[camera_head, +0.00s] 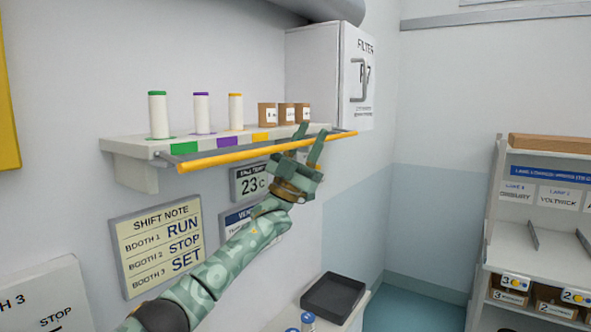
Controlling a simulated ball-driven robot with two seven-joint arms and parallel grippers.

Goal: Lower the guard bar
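The guard bar (225,158) is a long yellow-orange rod running along the front of a white wall shelf (130,148), just below its front edge. My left gripper (311,138) is at the right part of the bar. Its two green fingers stand apart and point up, and the bar passes at their height. I cannot tell whether the fingers touch the bar or only overlap it in the picture. My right gripper is not in view.
Green, purple and yellow-capped white rolls (158,115) and small brown boxes (267,115) stand on the shelf. A white filter cabinet (330,75) hangs to its right. Signs are on the wall below. A dark tray (333,297) lies low, and a shelving unit (540,225) stands right.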

